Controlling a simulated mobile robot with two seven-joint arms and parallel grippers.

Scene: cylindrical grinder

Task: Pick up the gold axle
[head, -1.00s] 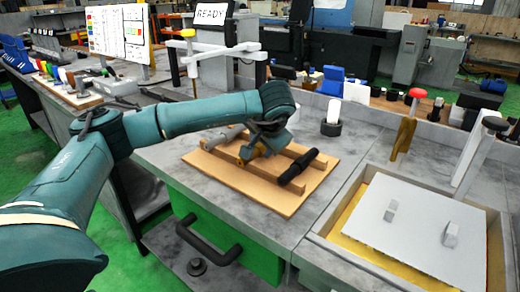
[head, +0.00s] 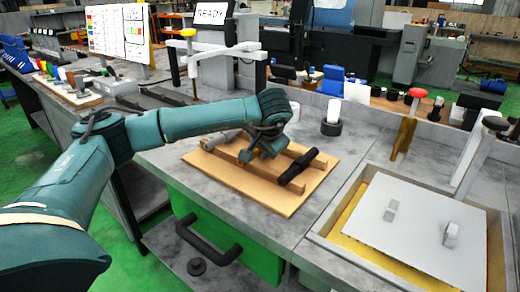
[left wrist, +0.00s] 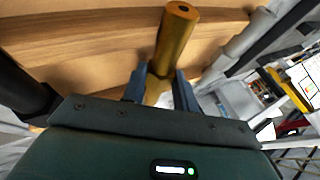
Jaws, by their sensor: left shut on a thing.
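The gold axle (left wrist: 175,38) is a brass-coloured cylinder with a small hole in its end. In the left wrist view it stands out between the two blue-grey fingers of my left gripper (left wrist: 160,90), which is shut on it. In the head view my left gripper (head: 257,152) is low over the middle of the wooden rack, and most of the axle is hidden by the gripper and wrist. I cannot tell whether the axle is clear of the rack. My right gripper is not in view.
The wooden rack (head: 268,200) lies on the grey bench, with a black axle (head: 298,167) to the right of my gripper and a grey axle (head: 222,138) to its left. A shallow box with a grey plate (head: 415,225) is at the right.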

